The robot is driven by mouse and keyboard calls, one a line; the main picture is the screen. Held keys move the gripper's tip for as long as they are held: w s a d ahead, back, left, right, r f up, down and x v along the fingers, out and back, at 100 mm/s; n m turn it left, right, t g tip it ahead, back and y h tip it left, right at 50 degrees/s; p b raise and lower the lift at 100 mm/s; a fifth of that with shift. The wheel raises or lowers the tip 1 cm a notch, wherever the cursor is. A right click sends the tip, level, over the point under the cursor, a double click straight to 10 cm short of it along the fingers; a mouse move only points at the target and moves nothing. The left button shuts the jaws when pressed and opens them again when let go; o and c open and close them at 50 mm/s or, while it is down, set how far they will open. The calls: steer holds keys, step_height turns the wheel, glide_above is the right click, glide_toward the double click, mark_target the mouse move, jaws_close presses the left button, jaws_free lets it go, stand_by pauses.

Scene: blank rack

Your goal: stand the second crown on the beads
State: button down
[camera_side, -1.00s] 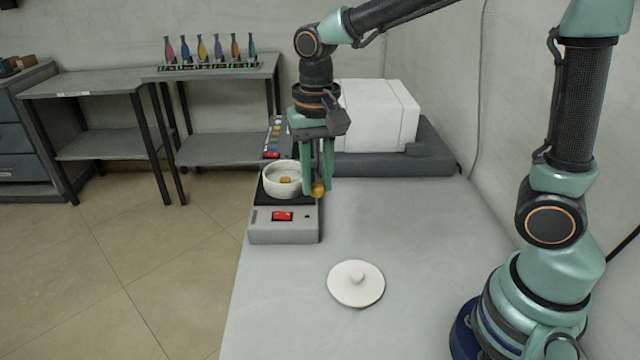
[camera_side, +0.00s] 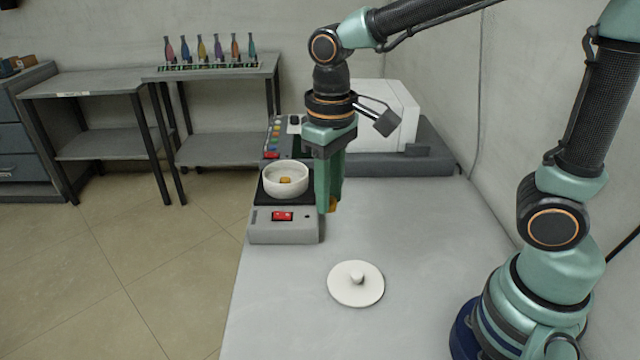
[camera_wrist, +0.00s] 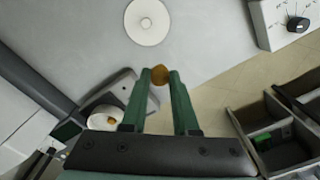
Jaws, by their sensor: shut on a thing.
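A white round dish (camera_side: 267,184) stands on the dark plate of the grey device, with a small orange-gold crown (camera_side: 286,180) inside it. The dish also shows in the wrist view (camera_wrist: 92,121). The beads are too small to make out. My gripper (camera_side: 331,209) is to the right of the dish, outside its rim, above the table beside the device. It is shut on a second gold-brown crown (camera_wrist: 160,75), held between the fingertips. In the side view that crown is partly hidden by the fingers.
A white round lid with a knob (camera_side: 346,290) lies on the grey table in front. The device (camera_side: 262,231) has a red switch. A white box (camera_side: 402,110) stands behind on a dark base. The table's right middle is clear.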

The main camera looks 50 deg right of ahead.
glide_above(318, 312)
steer(key=shift+n, duration=0.3)
step_height(318, 312, down, 19)
steer(key=shift+f, duration=0.1)
stand_by(0.3)
steer(key=c, duration=0.7)
jaws_free()
steer(key=shift+f, duration=0.1)
